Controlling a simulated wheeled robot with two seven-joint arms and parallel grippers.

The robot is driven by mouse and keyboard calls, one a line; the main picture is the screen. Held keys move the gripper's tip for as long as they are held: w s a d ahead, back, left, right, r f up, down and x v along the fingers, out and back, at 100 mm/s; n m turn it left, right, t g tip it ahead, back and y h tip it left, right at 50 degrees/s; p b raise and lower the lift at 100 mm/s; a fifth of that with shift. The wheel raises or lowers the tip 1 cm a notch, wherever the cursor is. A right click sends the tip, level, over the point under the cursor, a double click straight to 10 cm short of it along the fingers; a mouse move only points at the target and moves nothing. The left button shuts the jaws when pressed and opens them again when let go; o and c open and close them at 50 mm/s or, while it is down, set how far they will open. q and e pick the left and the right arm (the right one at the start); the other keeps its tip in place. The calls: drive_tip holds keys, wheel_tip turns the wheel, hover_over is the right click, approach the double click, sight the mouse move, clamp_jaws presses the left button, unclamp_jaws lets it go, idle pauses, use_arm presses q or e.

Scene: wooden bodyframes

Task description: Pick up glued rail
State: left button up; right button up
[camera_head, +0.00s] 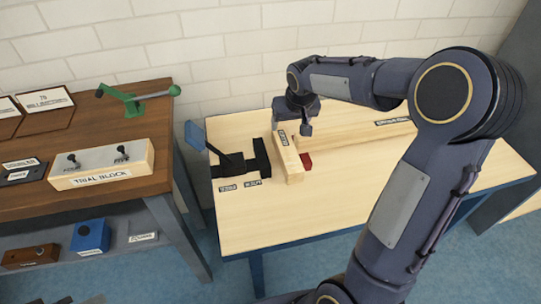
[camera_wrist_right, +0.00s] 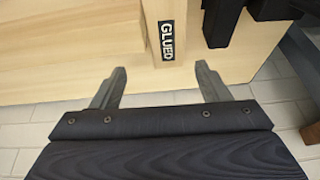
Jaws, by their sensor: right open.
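The glued rail (camera_head: 287,160) is a short pale wooden bar lying on the light table, with a dark label near its far end. In the right wrist view the rail (camera_wrist_right: 160,18) shows its black "GLUED" label. My right gripper (camera_head: 296,127) is above the rail's far end. In the wrist view the right gripper (camera_wrist_right: 161,67) has its two fingers spread wide, one to either side of the rail's end, with nothing held. Whether the fingertips are down at rail height I cannot tell. My left gripper is not in view.
A long wooden beam (camera_head: 350,146) extends right from near the rail, with a red piece (camera_head: 306,160) beside them. A black clamp (camera_head: 240,164) with a blue handle stands close left of the rail. The light table's (camera_head: 270,225) front is clear. A brown bench (camera_head: 80,206) holds a trial block (camera_head: 100,164).

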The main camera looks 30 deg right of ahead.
sight(280, 131)
drive_tip(key=shift+w+f, duration=1.05)
drive_tip(key=shift+w, duration=0.1)
drive_tip(key=b+x, duration=0.1)
drive_tip(key=x, duration=0.2)
drive_tip(key=b+x, duration=0.1)
drive_tip(key=x, duration=0.3)
drive_tip(key=shift+w+a, duration=0.25)
drive_tip(key=shift+a, duration=0.05)
drive_tip(key=c, duration=1.1)
drive_tip(key=shift+r, duration=0.1)
drive_tip(key=shift+c, duration=0.9)
